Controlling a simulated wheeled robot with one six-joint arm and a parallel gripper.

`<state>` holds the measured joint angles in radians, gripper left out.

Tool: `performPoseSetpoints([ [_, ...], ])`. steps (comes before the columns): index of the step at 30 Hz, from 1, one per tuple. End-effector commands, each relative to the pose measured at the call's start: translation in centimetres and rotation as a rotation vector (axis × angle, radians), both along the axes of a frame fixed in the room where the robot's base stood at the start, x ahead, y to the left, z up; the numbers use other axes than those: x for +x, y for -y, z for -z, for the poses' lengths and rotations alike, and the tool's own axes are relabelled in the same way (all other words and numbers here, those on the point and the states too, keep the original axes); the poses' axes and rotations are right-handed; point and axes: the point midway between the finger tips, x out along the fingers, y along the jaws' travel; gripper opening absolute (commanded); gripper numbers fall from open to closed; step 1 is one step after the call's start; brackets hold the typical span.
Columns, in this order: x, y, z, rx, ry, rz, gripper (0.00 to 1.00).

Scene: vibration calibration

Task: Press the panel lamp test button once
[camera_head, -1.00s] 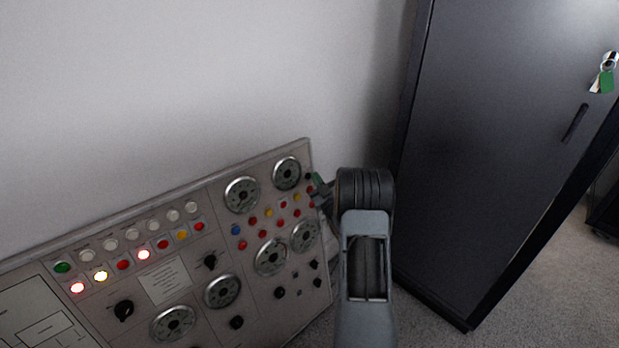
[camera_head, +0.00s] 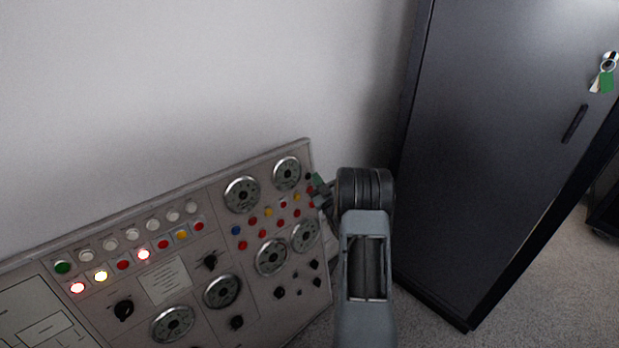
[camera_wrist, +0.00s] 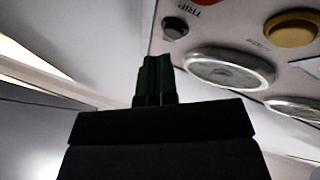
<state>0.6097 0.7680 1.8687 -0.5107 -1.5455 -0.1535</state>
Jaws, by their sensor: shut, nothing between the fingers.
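The slanted grey control panel (camera_head: 190,240) fills the lower left of the head view, with rows of coloured buttons, lamps, dials and knobs. I cannot read which button is the lamp test button. My gripper (camera_head: 318,188) is at the panel's upper right edge, near its right-hand button columns. In the wrist view my gripper (camera_wrist: 155,72) is shut and empty, its fingers pointing up beside a small dark button (camera_wrist: 174,27) on the panel. A red button with the label TRIP (camera_wrist: 184,5) is above it, and a yellow button (camera_wrist: 291,28) is to the right. Whether the fingertips touch anything is unclear.
A tall dark cabinet (camera_head: 500,150) with keys (camera_head: 606,75) hanging in its door stands to the right, close to my arm. A plain white wall (camera_head: 180,80) is behind the panel. Grey carpet (camera_head: 545,270) shows at the lower right. Dial faces (camera_wrist: 229,68) are close to my fingers.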

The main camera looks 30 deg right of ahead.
Motion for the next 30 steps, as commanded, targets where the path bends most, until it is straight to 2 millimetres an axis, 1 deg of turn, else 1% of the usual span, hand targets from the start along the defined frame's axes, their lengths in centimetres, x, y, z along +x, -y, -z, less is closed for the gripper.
performPoseSetpoints([
  [10, 0.03, -0.01, 0.04, 0.000, 0.000, 0.000, 0.00],
  [21, 0.77, -0.16, 0.30, 0.000, 0.001, 0.000, 0.00],
  [30, 0.83, -0.16, 0.15, 0.000, 0.000, 0.000, 0.00],
])
